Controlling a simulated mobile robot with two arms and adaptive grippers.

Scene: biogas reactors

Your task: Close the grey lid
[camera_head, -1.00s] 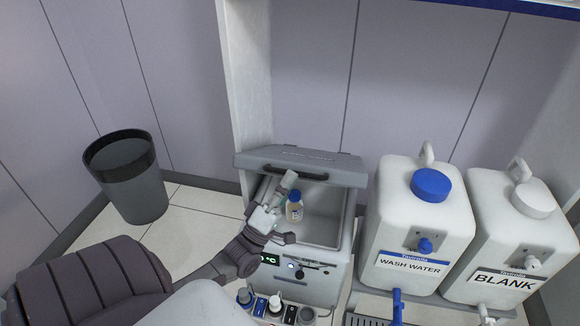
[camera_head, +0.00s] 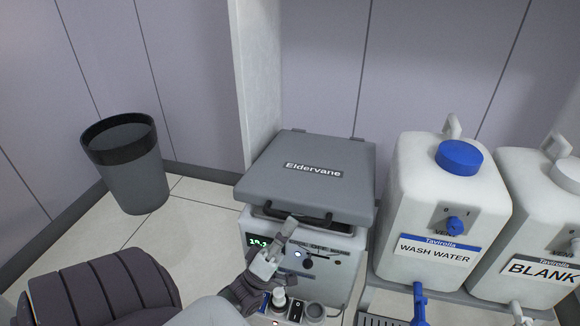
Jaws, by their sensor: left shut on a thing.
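The grey lid (camera_head: 307,173), labelled Eldervane, lies down over the top of the white box (camera_head: 335,262). A dark gap shows under its front edge, and I cannot tell whether the lid is fully seated. The dark bar handle (camera_head: 312,217) is at the lid's front edge. My left gripper (camera_head: 289,228) is in front of the box, with its fingertips at the left part of the handle, shut on it. The inside of the box is hidden by the lid. My right gripper is not in view.
White WASH WATER (camera_head: 430,215) and BLANK (camera_head: 540,240) canisters stand close on the right. Small bottles and holders (camera_head: 290,305) sit below the box front. A dark bin (camera_head: 130,170) stands on the left floor. A wall post (camera_head: 255,80) rises behind the box.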

